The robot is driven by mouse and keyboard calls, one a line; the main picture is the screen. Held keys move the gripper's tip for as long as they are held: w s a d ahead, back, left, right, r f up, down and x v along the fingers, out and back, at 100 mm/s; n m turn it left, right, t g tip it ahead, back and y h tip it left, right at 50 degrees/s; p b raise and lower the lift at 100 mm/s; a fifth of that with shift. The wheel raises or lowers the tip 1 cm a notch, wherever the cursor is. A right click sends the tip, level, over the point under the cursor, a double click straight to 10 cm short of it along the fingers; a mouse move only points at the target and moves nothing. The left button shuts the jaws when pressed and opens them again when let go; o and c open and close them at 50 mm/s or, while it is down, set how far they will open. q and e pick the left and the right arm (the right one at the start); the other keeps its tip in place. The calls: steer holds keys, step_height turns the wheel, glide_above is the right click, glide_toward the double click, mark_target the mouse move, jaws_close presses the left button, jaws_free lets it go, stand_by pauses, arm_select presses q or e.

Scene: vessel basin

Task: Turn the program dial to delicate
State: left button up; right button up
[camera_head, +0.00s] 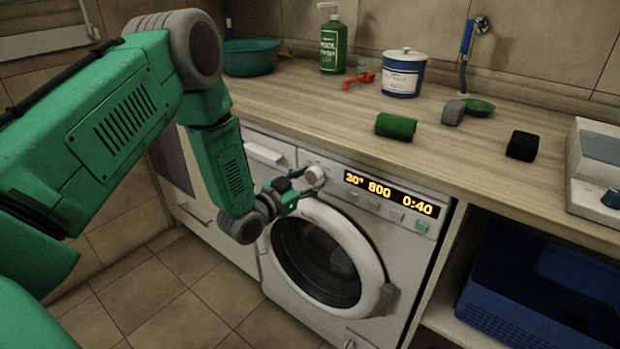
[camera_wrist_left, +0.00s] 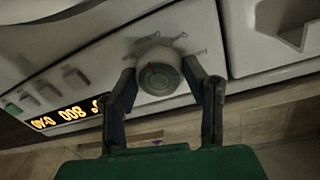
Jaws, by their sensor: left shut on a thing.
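The washing machine (camera_head: 407,267) stands under the counter with its round door closed. Its program dial (camera_head: 315,176) is a round white knob at the upper left of the front panel. In the left wrist view the dial (camera_wrist_left: 160,77) shows a grey-green face with a small red mark, and the markings around it are too blurred to read. My left gripper (camera_head: 301,186) is at the dial, its two fingers on either side of the knob and shut on it. My right gripper is not in view.
Several buttons (camera_head: 396,215) sit below the display. The counter (camera_head: 300,99) holds a green bottle (camera_head: 333,45), a white and blue tub (camera_head: 403,74), a green roll (camera_head: 396,126) and a black block (camera_head: 522,145). A blue basket (camera_head: 530,300) sits on the shelf at right.

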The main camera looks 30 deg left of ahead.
arm_select(q)
steer(key=shift+s+f, duration=0.15)
steer(key=shift+f, duration=0.15)
steer(key=o, duration=0.9)
steer(key=shift+o, duration=1.2)
steer(key=shift+a+r, duration=0.1)
steer(key=shift+r, duration=0.05)
steer(key=s+a, duration=0.1)
steer(key=s, duration=1)
steer(key=shift+s+a, duration=0.25)
steer(key=shift+a, duration=0.15)
steer(key=shift+f, duration=0.2)
